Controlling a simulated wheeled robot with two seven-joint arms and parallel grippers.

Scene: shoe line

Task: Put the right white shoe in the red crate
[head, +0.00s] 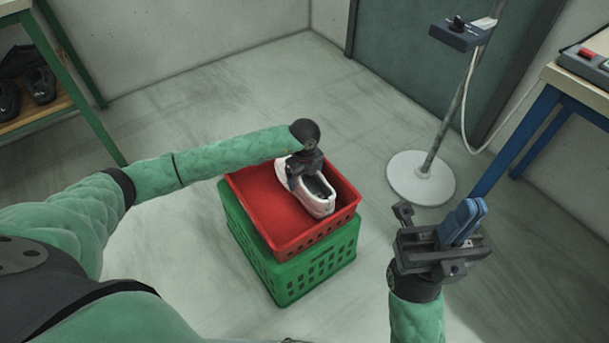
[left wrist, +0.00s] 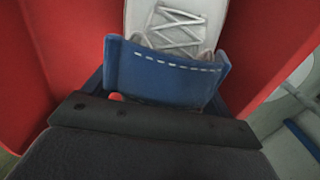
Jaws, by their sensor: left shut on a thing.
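The white shoe (head: 317,204) is within the outline of the red crate (head: 262,208), toward its right side, toe toward the front right rim. My left gripper (head: 305,172) is over the shoe and shut on it. In the left wrist view, the white laced upper (left wrist: 178,24) shows beyond a blue finger (left wrist: 165,75), with red crate walls (left wrist: 275,40) on both sides. I cannot tell whether the sole touches the crate floor. My right gripper (head: 461,222) is empty at the lower right, away from the crate, its blue fingers close together.
The red crate sits on a green crate (head: 300,274) on the floor. A stand with a round white base (head: 421,178) and a control box (head: 462,33) is to the right. A blue-legged table (head: 520,130) is beyond it. Dark shoes (head: 38,85) lie on a shelf at left.

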